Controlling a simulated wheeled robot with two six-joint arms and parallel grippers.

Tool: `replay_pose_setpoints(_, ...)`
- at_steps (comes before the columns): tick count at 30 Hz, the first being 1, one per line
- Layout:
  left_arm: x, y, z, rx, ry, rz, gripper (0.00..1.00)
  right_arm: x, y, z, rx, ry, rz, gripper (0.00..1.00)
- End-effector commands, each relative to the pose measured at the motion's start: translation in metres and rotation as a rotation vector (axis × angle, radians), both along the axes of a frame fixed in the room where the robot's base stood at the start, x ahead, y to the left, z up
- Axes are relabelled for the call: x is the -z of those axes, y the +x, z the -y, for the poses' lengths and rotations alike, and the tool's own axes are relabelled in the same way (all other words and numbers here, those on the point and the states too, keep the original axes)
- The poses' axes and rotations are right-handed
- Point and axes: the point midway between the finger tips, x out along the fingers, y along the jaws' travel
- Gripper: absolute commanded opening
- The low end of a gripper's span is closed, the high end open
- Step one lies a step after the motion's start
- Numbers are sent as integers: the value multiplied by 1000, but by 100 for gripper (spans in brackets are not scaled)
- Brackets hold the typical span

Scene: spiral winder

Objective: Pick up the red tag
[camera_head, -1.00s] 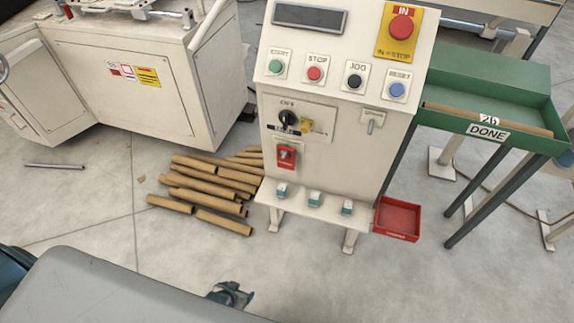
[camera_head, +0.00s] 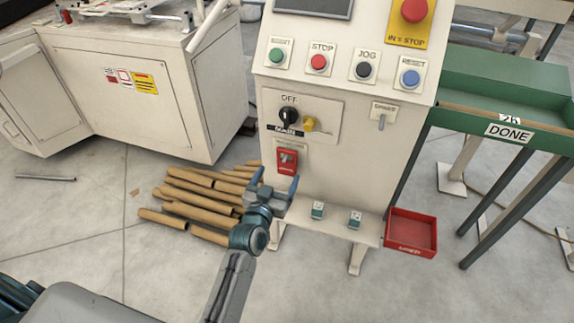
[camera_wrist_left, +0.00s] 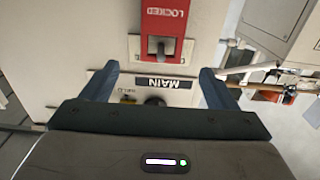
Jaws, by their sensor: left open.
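The red tag (camera_head: 287,161) hangs on the front of the cream control cabinet (camera_head: 345,165), below the black main switch (camera_head: 288,116). In the left wrist view the red tag (camera_wrist_left: 165,18) carries the word LOCKED and lies beyond the fingertips, with its far part cut off by the frame edge. My left gripper (camera_head: 277,180) is open and empty, just below and in front of the tag in the head view. In the left wrist view its two blue fingers (camera_wrist_left: 160,74) are spread, with the MAIN label between them. My right gripper is not in view.
Cardboard tubes (camera_head: 190,194) lie at left. A green DONE tray (camera_head: 468,125) is at right.

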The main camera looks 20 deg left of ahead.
Motion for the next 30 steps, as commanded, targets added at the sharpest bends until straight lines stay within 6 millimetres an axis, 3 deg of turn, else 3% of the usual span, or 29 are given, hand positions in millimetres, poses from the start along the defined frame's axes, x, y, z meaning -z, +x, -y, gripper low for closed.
replay_pose_setpoints(18, 4, 73, 1, 1, -1, -3, 81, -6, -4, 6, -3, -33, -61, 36)
replay_pose_setpoints(27, 4, 78, 1, 0, -1, -3, 81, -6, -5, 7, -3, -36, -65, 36)
replay_pose_setpoints(30, 4, 78, 1, 0, -1, -3, 63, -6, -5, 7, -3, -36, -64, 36)
